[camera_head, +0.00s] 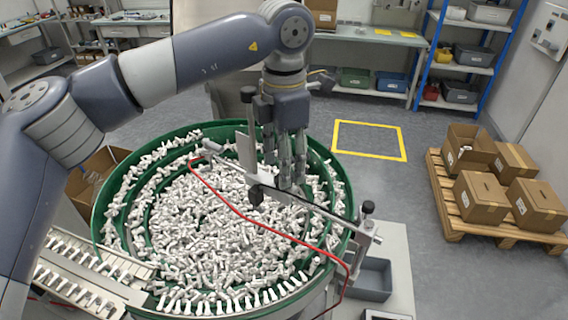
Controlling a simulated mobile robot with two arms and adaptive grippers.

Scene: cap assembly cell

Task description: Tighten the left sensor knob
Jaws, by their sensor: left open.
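A metal sensor bar (320,211) crosses above the green bowl feeder (103,222), which is full of small white and grey caps. A black knob (247,93) tops an upright post on the bar's left part. Another dark knob (256,195) sits lower on the bar, near its middle. A third black knob (368,206) stands at the right end clamp. My left gripper (285,178) points down over the bowl, open, just right of the left post. Its fingers are close to the bar; I cannot tell whether they touch it. My right gripper is out of view.
A red cable (225,202) runs from the bar's left end across the bowl to the lower right. A slotted rail (85,275) leaves the bowl at lower left. A grey bin (372,280) stands at right. Boxes sit on a pallet (450,220) beyond open floor.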

